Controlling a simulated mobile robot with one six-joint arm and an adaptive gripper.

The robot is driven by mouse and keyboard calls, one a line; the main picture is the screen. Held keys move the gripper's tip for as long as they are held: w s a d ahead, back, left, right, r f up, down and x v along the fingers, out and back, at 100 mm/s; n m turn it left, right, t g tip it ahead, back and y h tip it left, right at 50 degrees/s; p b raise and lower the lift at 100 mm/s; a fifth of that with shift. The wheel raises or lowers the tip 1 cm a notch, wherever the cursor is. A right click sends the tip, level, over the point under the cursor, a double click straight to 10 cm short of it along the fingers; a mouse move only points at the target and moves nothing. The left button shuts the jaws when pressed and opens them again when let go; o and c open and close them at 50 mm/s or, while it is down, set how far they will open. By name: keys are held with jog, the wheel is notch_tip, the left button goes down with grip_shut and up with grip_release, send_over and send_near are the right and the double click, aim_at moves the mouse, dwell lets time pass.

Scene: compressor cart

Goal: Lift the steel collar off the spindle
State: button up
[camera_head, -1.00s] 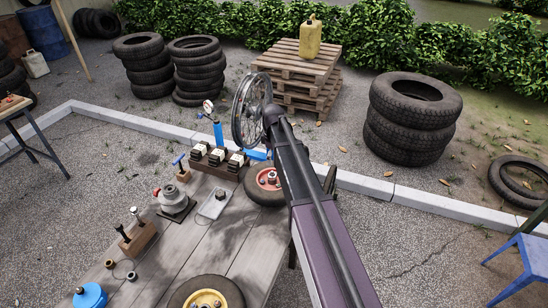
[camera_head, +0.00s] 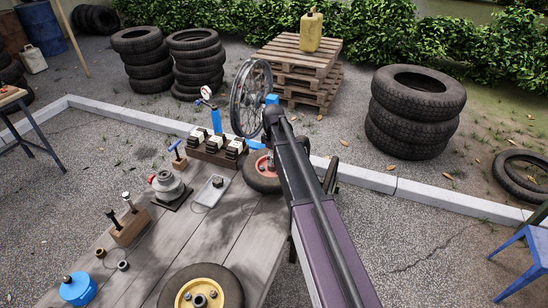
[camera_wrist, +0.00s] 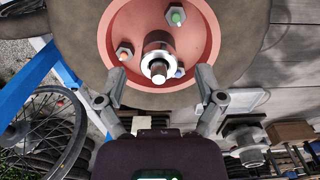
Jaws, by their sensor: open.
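The steel collar (camera_wrist: 156,57) is a bright ring around the spindle (camera_wrist: 159,74), at the centre of a red wheel hub (camera_wrist: 190,55) in the wrist view. The spindle's tip points toward the wrist camera. My gripper (camera_wrist: 160,84) is open and empty, its fingers on the left and right of the spindle, apart from the collar as far as I can tell. In the head view the red-hubbed wheel (camera_head: 262,181) sits at the bench's far right corner, partly behind my arm.
Studs with green, orange and blue tips (camera_wrist: 176,16) surround the spindle. A spoked wheel (camera_head: 250,98) stands just behind. The grey bench (camera_head: 215,235) also holds a yellow-hubbed wheel (camera_head: 180,300), a grey flanged part (camera_head: 167,186) and a wooden block with posts (camera_head: 129,225).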

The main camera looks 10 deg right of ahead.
jog(key=shift+f+b, duration=0.55)
jog(key=shift+f, duration=0.25)
grip_shut()
